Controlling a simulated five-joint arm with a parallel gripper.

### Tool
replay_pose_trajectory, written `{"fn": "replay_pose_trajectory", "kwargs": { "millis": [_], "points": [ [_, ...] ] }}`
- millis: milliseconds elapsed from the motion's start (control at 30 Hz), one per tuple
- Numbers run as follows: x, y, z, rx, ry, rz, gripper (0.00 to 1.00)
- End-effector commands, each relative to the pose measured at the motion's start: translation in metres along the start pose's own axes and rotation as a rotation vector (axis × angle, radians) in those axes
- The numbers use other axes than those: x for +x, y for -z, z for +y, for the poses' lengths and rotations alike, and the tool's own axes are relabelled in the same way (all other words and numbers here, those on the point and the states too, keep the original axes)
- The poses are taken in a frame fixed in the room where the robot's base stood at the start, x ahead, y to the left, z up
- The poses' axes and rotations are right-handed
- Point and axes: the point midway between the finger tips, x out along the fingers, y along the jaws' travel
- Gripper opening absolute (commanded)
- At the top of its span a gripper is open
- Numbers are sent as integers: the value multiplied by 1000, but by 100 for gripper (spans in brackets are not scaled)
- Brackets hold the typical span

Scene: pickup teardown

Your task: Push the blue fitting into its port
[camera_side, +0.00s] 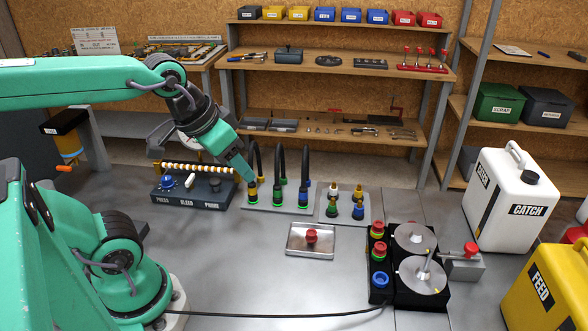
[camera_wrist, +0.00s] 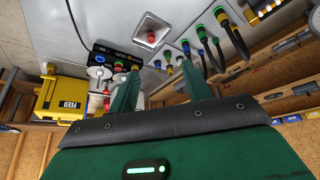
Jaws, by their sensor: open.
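A hose fitting with a blue band (camera_side: 304,197) stands at the right end of a row of three hose fittings on a grey plate; it also shows in the wrist view (camera_wrist: 187,48). A small blue fitting (camera_side: 358,210) stands on a separate small plate to its right. I cannot tell which of these is the task's fitting, nor whether either is fully seated. My gripper (camera_side: 248,178) is at the yellow-banded fitting (camera_side: 252,194) at the row's left end, apart from both blue ones. Its jaws (camera_wrist: 162,80) are open in the wrist view, with nothing visibly held.
A metal tray (camera_side: 297,251) holds a red knob. A black block (camera_side: 381,297) with coloured ports and two discs stands right of it. A control box (camera_side: 190,205) is left of the row. White CATCH (camera_side: 510,203) and yellow FEED (camera_side: 545,290) jugs stand far right. The front bench is mostly clear.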

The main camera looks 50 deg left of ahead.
Motion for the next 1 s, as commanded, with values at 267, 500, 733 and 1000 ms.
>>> {"fn": "replay_pose_trajectory", "kwargs": {
  "millis": [267, 500, 733, 1000],
  "points": [
    [9, 43, 4, -98, 2, -66, 49],
    [27, 84, 10, -197, 11, -129, 49],
    [54, 120, 15, -292, 26, -188, 49],
    [96, 157, 23, -402, 53, -255, 49]
  ]
}}
